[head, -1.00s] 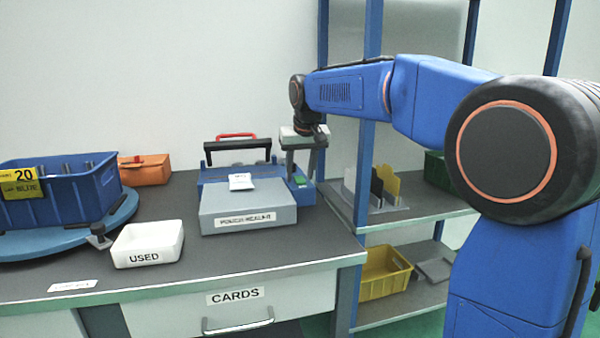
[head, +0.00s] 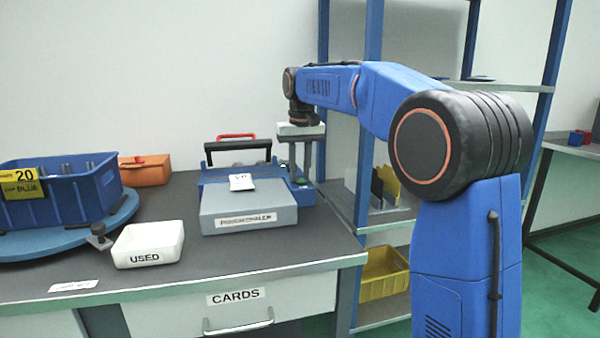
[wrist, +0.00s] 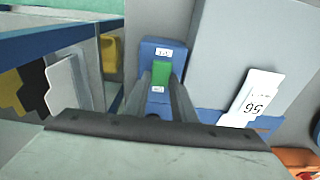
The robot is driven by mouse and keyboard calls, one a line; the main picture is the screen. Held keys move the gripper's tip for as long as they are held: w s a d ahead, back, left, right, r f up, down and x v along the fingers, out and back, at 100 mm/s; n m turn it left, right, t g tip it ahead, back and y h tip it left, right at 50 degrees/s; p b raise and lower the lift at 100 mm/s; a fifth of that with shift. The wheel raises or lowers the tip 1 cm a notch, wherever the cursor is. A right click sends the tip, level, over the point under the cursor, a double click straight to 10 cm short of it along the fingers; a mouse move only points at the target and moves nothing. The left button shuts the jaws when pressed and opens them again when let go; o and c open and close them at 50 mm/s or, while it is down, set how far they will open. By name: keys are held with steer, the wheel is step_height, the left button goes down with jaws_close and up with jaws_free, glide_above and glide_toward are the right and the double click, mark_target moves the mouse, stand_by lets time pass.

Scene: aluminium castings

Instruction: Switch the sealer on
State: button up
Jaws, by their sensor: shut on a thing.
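The pouch sealer (head: 248,212) is a grey box with a blue rear part and a black handle bar, on the bench. A small blue switch box with a green switch (wrist: 160,72) is at its right side. White labels lie at both ends of the switch; their text is too small to read. My gripper (head: 303,181) points down over this box. In the wrist view its two grey fingers (wrist: 161,82) stand either side of the green switch and are shut on it. The fingers partly hide the switch in the head view.
A white card (head: 241,182) lies on the sealer. A white USED tray (head: 148,244), a blue bin (head: 62,192) on a round stand and an orange box (head: 146,170) are to the left. A blue-posted shelf (head: 371,120) stands close on the right.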

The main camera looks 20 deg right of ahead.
mark_target(301, 179)
stand_by(0.4)
steer(key=o, duration=1.1)
steer(key=shift+c, duration=0.2)
step_height(301, 179, up, 17)
steer(key=s, duration=0.1)
steer(key=shift+r, duration=0.15)
steer(key=s+d+f, duration=0.3)
steer(key=s+f, duration=0.1)
steer(key=s, duration=0.7)
steer(key=s+d+f+t, duration=0.2)
steer(key=s+f, duration=1.3)
steer(key=f, duration=0.1)
steer(key=s+d+f+t, duration=0.1)
steer(key=s+d+f, duration=0.1)
steer(key=s+f, duration=1.4)
steer(key=shift+f+t, duration=0.4)
steer(key=shift+f, duration=0.1)
